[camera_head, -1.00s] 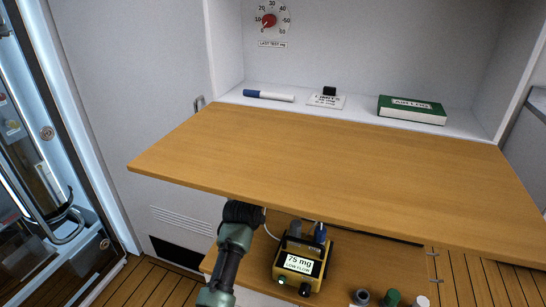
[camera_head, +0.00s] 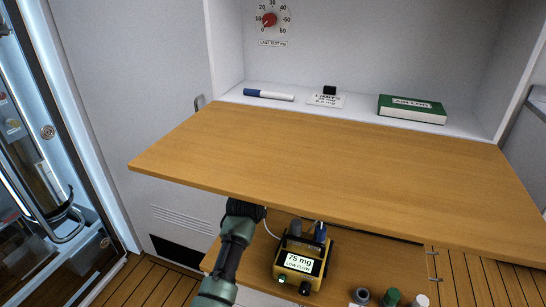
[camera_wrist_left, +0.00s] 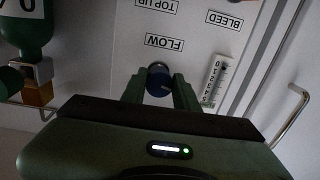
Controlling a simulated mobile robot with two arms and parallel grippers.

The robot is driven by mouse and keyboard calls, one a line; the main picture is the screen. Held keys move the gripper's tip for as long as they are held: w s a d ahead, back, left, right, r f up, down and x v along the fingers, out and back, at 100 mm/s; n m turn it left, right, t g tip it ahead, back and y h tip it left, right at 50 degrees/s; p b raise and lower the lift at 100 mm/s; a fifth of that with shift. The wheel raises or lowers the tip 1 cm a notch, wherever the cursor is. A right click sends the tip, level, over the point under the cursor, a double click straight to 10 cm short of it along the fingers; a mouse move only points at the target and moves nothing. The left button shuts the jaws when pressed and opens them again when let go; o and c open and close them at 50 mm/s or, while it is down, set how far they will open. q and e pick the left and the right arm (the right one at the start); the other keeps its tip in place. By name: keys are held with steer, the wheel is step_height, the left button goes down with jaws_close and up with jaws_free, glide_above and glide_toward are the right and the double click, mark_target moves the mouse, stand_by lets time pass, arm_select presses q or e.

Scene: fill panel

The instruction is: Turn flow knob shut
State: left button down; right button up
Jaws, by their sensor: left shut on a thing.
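The flow knob (camera_wrist_left: 159,80) is a small dark blue round knob below the FLOW label (camera_wrist_left: 164,43) in the left wrist view. My left gripper (camera_wrist_left: 160,90) has its two green fingers on either side of this knob and is shut on it. In the head view my left arm (camera_head: 232,255) reaches under the wooden shelf, and its gripper and the knob are hidden there. My right gripper is in neither view.
The wooden shelf (camera_head: 320,165) overhangs the arm. Below it stands a yellow meter (camera_head: 301,266) reading 75 mg, LOW FLOW. A scale (camera_wrist_left: 215,80), a green bottle (camera_wrist_left: 22,30) and a metal handle (camera_wrist_left: 290,115) flank the knob. The floor at left is bare.

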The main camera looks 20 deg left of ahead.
arm_select(q)
steer(key=shift+a+f+m+t+h, duration=0.1)
steer(key=shift+m+t+h, duration=0.1)
steer(key=shift+m, duration=3.7)
steer(key=shift+m+t+h, duration=0.1)
steer(key=shift+m+h, duration=0.1)
steer(key=shift+m, duration=3.7)
steer(key=c, duration=1.1)
jaws_free()
